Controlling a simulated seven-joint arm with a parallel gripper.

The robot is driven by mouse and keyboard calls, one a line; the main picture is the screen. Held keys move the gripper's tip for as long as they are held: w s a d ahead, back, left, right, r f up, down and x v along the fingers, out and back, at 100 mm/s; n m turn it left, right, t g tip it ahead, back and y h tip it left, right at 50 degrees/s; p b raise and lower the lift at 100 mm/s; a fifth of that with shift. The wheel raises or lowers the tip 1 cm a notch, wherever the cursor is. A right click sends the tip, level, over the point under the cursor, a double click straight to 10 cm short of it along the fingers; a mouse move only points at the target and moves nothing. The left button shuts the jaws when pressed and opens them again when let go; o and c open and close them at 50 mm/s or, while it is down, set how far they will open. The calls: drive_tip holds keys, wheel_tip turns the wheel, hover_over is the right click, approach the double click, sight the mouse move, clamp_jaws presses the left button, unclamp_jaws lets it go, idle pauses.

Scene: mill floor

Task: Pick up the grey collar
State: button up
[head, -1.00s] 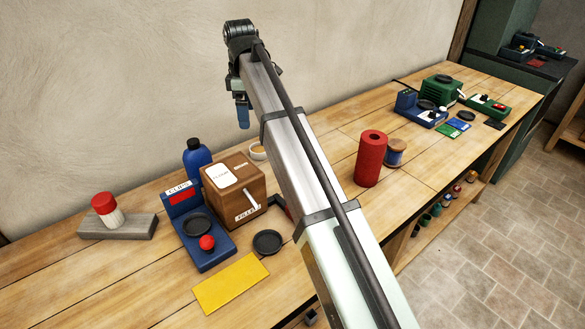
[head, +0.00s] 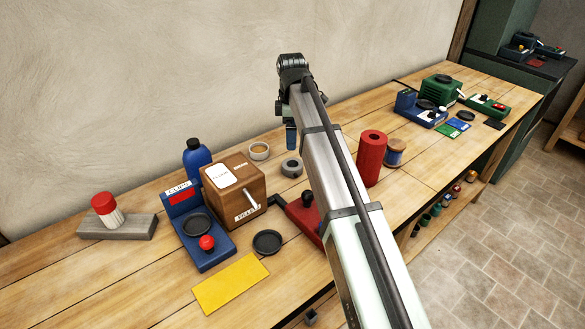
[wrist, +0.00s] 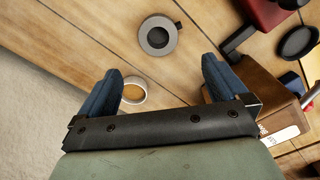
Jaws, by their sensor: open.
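The grey collar (head: 291,167) is a short ring with a dark opening. It lies on the wooden bench, right of the wooden box in the head view. In the wrist view the collar (wrist: 158,37) lies beyond the fingertips, roughly midway between them sideways. My gripper (wrist: 160,78) is open with its two blue fingers wide apart and nothing between them at the tips. In the head view my gripper (head: 291,136) hangs above the bench close to the collar; only one blue finger shows clearly.
A white cup (head: 259,151) with tan contents stands beside the collar, close to one finger in the wrist view. The wooden box (head: 234,189) stands left of it. A red device (head: 303,215) with a dark knob and a red cylinder (head: 371,158) stand nearby.

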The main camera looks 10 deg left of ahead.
hover_over(293, 164)
drive_tip(key=f, duration=0.7)
drive_tip(key=shift+s+a+f, duration=0.15)
drive_tip(key=shift+a+f, duration=0.05)
drive_tip(key=shift+f, duration=0.05)
drive_tip(key=shift+w+d+f, duration=0.1)
drive_tip(key=shift+f, duration=1.2)
drive_tip(key=shift+w+d+f, duration=0.1)
drive_tip(key=shift+f, duration=1.2)
drive_tip(key=c, duration=1.1)
